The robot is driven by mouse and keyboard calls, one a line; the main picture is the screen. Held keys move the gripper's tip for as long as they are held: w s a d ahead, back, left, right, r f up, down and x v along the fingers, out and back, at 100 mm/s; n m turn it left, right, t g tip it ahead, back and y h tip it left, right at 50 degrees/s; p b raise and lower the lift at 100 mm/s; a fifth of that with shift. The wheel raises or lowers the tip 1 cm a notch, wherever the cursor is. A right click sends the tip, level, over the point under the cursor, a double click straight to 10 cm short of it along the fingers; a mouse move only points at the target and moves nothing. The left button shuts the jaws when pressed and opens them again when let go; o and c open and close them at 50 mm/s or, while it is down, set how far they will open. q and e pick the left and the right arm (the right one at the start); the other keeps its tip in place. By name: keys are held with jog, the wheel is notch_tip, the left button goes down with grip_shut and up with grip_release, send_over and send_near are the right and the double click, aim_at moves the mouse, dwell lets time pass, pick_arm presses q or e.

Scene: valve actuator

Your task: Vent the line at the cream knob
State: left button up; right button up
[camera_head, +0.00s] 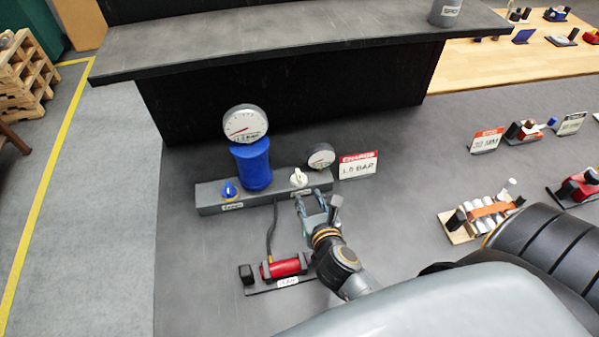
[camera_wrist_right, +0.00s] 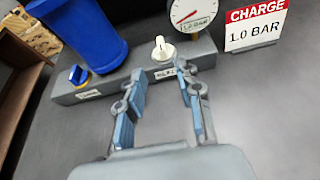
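The cream knob (camera_head: 299,178) sits on the right part of a grey manifold block (camera_head: 215,200). It also shows in the right wrist view (camera_wrist_right: 163,49), upright, with a small label below it. My right gripper (camera_head: 313,200) is open and just in front of the knob; in the right wrist view its two fingers (camera_wrist_right: 160,95) are apart with nothing between them, and the knob stands beyond the tips. A blue knob (camera_head: 229,190) is on the block's left end. A blue cylinder (camera_head: 252,163) with a large gauge (camera_head: 245,124) rises between the knobs. My left gripper is not in view.
A smaller gauge (camera_head: 321,156) stands right of the cream knob, beside a "CHARGE 1.0 BAR" sign (camera_head: 358,165). A red cylinder (camera_head: 284,267) on a black base lies in front, joined by a hose (camera_head: 271,235). A dark raised shelf (camera_head: 290,45) is behind.

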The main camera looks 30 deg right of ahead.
aim_at(299, 176)
jog(key=p+x, duration=0.1)
jog(key=x, duration=0.9)
jog(key=shift+w+f, duration=0.1)
jog(key=shift+w, duration=0.05)
jog(key=shift+w+d+f, duration=0.1)
jog(key=shift+w, duration=0.15)
jog(key=shift+w+f, duration=0.1)
jog(key=shift+w, duration=0.1)
jog(key=shift+w+d+f, duration=0.1)
jog(key=shift+w, duration=0.05)
jog(key=c, duration=0.7)
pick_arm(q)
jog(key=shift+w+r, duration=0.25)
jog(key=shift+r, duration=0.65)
pick_arm(e)
grip_shut()
